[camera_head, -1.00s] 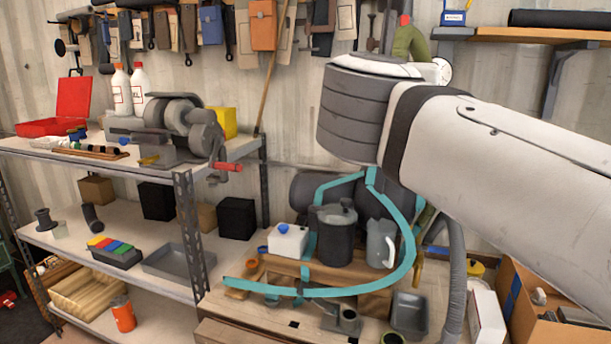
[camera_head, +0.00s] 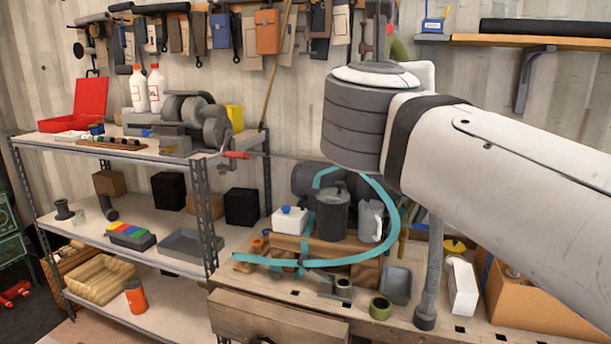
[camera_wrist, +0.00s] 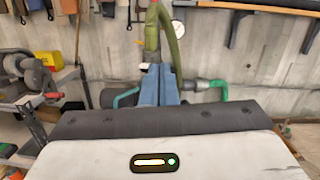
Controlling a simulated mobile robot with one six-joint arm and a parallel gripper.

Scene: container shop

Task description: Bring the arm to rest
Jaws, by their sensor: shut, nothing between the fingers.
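My arm crosses the right side of the head view, with a white link (camera_head: 510,165) and a grey ribbed joint (camera_head: 352,125) raised above the bench. A dark upright part of it (camera_head: 379,35) runs out of the top of the picture. My gripper (camera_wrist: 160,68) shows in the wrist view as a pair of blue-grey fingers close together. They are shut with nothing held, in front of the wall and hose. The gripper cannot be made out in the head view.
A workbench (camera_head: 460,325) stands below the arm, with a grey lidded pot (camera_head: 332,215), a teal hose loop (camera_head: 392,235) and a cardboard box (camera_head: 545,300). A metal shelf rack (camera_head: 205,215) stands at left. A wall shelf (camera_head: 540,41) is behind the arm.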

